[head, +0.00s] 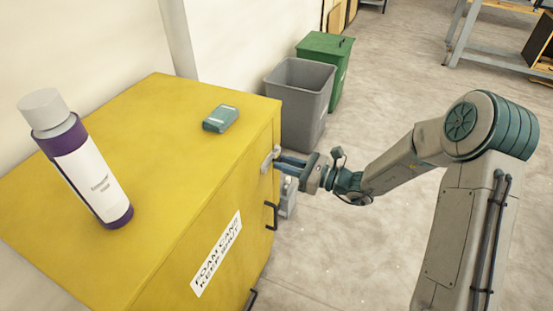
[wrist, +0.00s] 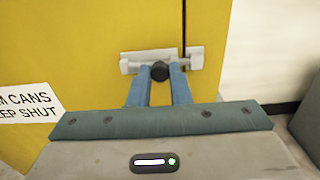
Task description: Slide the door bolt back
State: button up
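The door bolt (wrist: 135,62) is a pale metal fitting on the yellow cabinet's door. It lies level and reaches across the dark door seam to a keeper (wrist: 196,57) on the right. Its round black knob (wrist: 160,72) sits between the blue fingers of my gripper (wrist: 161,77), which close against it on both sides. In the head view my gripper (head: 283,162) meets the cabinet (head: 190,150) at the bolt, near its right upper corner. The fingers hide part of the bolt.
A white and purple can (head: 85,170) and a small teal box (head: 221,118) are on the cabinet top. Dark handles (head: 271,215) stick out below the bolt. A grey bin (head: 297,100) and a green bin (head: 325,62) stand behind.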

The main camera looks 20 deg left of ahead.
jog(key=shift+s+a, duration=0.1)
jog(key=shift+s, duration=1.45)
jog(key=o, duration=0.9)
jog(key=shift+s+d+p, duration=0.15)
jog(key=shift+d+p, duration=0.55)
jog(key=shift+d, duration=1.8)
